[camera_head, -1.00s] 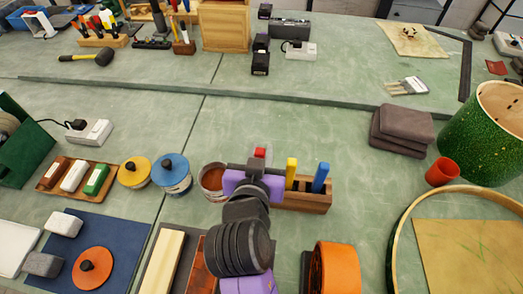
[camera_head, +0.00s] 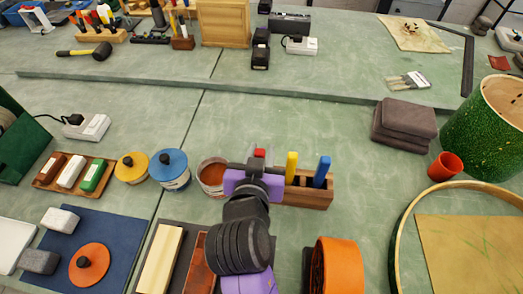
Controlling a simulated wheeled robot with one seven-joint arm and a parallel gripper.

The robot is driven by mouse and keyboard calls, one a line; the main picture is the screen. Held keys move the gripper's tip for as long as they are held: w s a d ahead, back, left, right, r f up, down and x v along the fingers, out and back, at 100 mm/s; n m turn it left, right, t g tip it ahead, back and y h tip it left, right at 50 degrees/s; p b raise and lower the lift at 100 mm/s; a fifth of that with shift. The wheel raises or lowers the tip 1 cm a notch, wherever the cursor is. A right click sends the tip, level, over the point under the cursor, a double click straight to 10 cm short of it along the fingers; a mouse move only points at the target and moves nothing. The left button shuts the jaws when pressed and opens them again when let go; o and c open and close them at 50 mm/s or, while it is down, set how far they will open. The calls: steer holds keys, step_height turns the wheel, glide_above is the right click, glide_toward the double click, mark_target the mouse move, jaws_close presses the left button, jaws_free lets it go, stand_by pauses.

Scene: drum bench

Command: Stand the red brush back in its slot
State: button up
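The red brush (camera_head: 260,153) shows only as a small red tip just beyond my gripper. My gripper (camera_head: 257,160), with a purple body, is over the left end of the wooden slot block (camera_head: 308,197). Its finger ends show beside the red tip, but the body hides most of the brush and the left part of the block. I cannot tell whether the fingers are closed on the brush or whether it is in a slot. A yellow brush (camera_head: 291,167) and a blue brush (camera_head: 322,171) stand upright in the block to the right.
An open pot of brown paint (camera_head: 213,174) stands close left of my gripper. Lidded yellow (camera_head: 132,167) and blue (camera_head: 169,169) pots are farther left. An orange roll (camera_head: 336,268) stands in front. The bench beyond the block is clear up to a raised ledge.

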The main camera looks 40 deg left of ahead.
steer(key=shift+o, duration=1.4)
steer(key=shift+s, duration=0.1)
steer(key=v, duration=0.7)
steer(key=shift+s+d+b, duration=0.2)
steer(key=shift+s+b, duration=0.05)
steer(key=shift+b, duration=0.15)
steer(key=shift+r, duration=0.15)
